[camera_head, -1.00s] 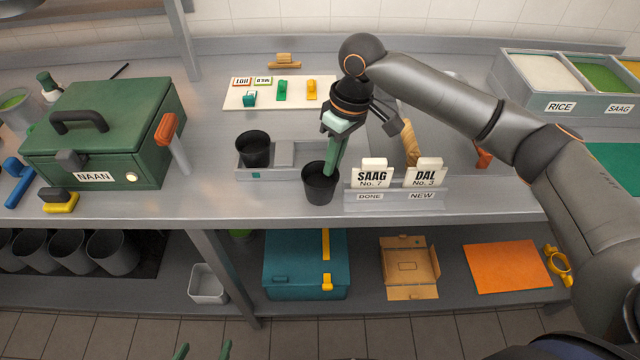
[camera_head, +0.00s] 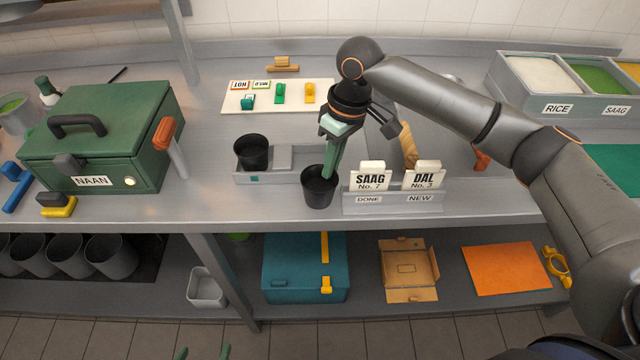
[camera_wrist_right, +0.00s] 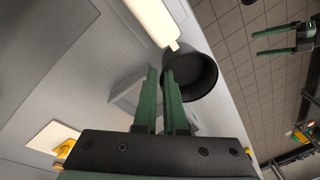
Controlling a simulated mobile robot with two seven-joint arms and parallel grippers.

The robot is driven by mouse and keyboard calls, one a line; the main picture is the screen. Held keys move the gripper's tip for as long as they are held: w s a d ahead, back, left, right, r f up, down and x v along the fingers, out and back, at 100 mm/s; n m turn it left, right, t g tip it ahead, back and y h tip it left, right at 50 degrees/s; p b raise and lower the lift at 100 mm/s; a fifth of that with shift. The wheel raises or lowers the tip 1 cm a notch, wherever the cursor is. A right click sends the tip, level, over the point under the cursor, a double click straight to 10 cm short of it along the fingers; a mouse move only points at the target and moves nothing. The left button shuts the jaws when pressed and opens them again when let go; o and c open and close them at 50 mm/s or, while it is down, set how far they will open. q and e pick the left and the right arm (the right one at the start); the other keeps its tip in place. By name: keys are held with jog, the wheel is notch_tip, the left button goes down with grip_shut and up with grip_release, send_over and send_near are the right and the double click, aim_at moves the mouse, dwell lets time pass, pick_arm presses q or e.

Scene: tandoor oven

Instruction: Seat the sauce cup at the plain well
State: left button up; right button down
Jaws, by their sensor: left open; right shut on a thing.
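My right gripper (camera_head: 331,174) is shut on the wall of a black sauce cup (camera_head: 317,192). The cup is upright, in front of the right end of a low grey holder (camera_head: 283,176). In the right wrist view, my right fingers (camera_wrist_right: 162,78) reach the rim of the cup (camera_wrist_right: 196,76). Another black cup (camera_head: 252,152) stands in the holder's left well, above a green mark (camera_head: 255,178). The holder's right part is partly hidden by my gripper and the held cup. My left gripper (camera_head: 203,352) is open and empty at the bottom edge.
A card stand (camera_head: 396,208) with SAAG and DAL cards is close on the held cup's right. A green NAAN box (camera_head: 105,130) stands at left with an orange-handled tool (camera_head: 172,140). A white board (camera_head: 238,98) lies behind the holder. The counter's front edge is near the cup.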

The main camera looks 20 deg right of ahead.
jog(key=shift+r, duration=0.1)
jog(key=shift+r, duration=0.6)
jog(key=s+r, duration=1.1)
jog(key=s, duration=0.3)
jog(key=shift+d+r, duration=0.3)
jog(key=shift+r, duration=0.05)
jog(key=c, duration=1.5)
grip_release()
grip_shut()
